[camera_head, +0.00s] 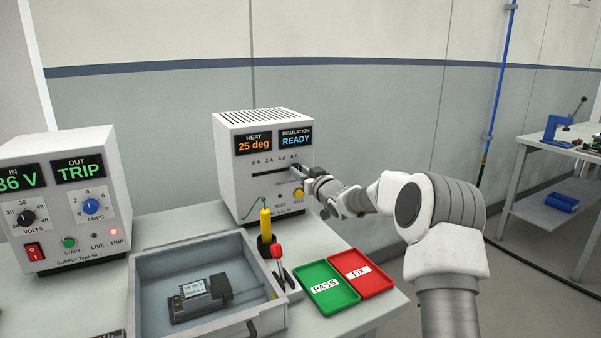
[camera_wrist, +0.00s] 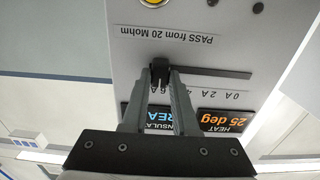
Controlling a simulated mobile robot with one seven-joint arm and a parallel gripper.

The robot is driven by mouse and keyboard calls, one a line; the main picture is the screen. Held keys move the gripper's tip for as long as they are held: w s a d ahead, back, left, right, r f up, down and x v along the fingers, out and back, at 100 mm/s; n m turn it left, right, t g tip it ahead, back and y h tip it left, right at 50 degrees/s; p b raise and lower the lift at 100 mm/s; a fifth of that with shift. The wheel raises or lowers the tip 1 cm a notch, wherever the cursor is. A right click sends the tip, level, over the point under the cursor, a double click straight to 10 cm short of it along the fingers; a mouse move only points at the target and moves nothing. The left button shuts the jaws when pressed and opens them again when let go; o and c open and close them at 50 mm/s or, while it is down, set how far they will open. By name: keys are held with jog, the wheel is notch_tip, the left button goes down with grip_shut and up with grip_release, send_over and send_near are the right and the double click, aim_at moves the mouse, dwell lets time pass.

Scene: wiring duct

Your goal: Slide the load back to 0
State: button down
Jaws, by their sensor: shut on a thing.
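The load tester is a white box (camera_head: 240,190) with displays reading HEAT 25 deg and INSULATION READY. Under them a dark horizontal slot (camera_head: 268,172) runs below a scale starting at 0 A on the left and reaching 6 A on the right. My gripper (camera_head: 301,175) is at the slot's right end. In the wrist view, which is upside down, my gripper (camera_wrist: 162,82) is shut on the black slider knob (camera_wrist: 160,69), at the 6 A end, far from 0 A. In the head view my fingers mostly hide the knob.
A supply unit (camera_head: 60,200) at left shows IN 36 V and OUT TRIP, with its TRIP lamp lit red. In front are a grey tray (camera_head: 145,290) holding a small device, a yellow-handled tool (camera_head: 266,225), a green PASS tray (camera_head: 328,285) and a red FIX tray (camera_head: 360,273).

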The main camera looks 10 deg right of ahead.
jog(key=s+a+b, duration=0.1)
jog(key=a+b, duration=0.1)
jog(key=a, duration=0.1)
jog(key=s+a+b, duration=0.1)
jog(key=a+b, duration=0.2)
jog(key=a, duration=0.1)
jog(key=s+a+b, duration=0.1)
jog(key=a+b, duration=0.2)
jog(key=a, duration=0.1)
jog(key=shift+s+a+f, duration=0.1)
jog(key=shift+s+a, duration=0.1)
jog(key=shift+s, duration=0.15)
jog(key=shift+a, duration=0.25)
jog(key=shift+s, duration=0.1)
jog(key=c, duration=0.7)
grip_release()
jog(key=shift+a, duration=0.15)
jog(key=shift+s+d, duration=0.3)
jog(key=p+v, duration=0.2)
jog(key=v, duration=1.4)
jog(key=shift+s, duration=0.4)
